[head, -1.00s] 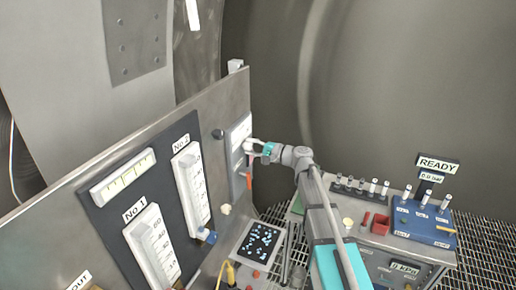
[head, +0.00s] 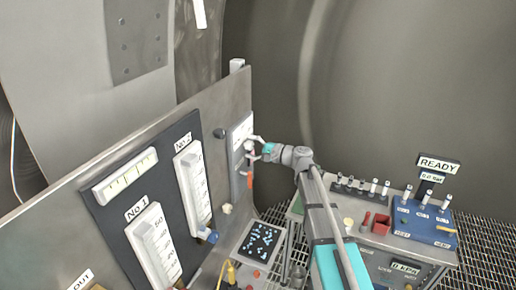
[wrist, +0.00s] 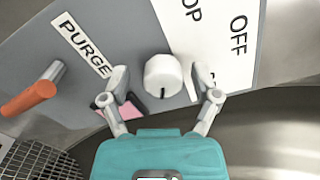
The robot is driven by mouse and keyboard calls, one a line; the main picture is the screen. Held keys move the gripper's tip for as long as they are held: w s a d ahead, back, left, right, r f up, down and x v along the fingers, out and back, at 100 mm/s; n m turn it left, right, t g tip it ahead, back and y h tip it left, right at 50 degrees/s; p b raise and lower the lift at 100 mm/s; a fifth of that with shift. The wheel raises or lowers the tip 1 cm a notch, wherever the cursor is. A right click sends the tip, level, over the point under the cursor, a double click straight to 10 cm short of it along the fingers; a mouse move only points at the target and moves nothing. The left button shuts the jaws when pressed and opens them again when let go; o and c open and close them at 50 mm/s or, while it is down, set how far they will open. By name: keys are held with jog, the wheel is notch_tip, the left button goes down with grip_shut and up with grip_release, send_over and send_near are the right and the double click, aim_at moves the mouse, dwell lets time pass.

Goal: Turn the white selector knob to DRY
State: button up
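The white selector knob (wrist: 163,76) shows in the wrist view as a round cap on a grey panel, with a short black mark on its edge towards my gripper. My gripper (wrist: 167,88) is open, with one finger to each side of the knob and a visible gap on both sides. A white label plate (wrist: 215,35) beside the knob reads OFF and a partly cut "OP"; more lettering near the right finger is mostly hidden. I cannot read DRY. In the head view my gripper (head: 256,149) is at the panel, its fingers spread apart.
An orange-handled lever (wrist: 30,98) sits left of the knob by a PURGE label (wrist: 83,45). A pink and dark piece (wrist: 122,106) lies behind the left finger. Tall gauges (head: 193,185) stand nearer on the panel. A console (head: 375,240) stands at the right.

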jog(key=shift+d, duration=0.1)
jog(key=shift+d, duration=0.35)
jog(key=v, duration=1.1)
jog(key=shift+s+d, duration=0.1)
jog(key=shift+d, duration=0.05)
jog(key=n, duration=0.6)
jog(key=d+n, duration=0.1)
jog(key=n, duration=1.2)
jog(key=shift+s+d, duration=0.25)
jog(key=shift+d, duration=0.15)
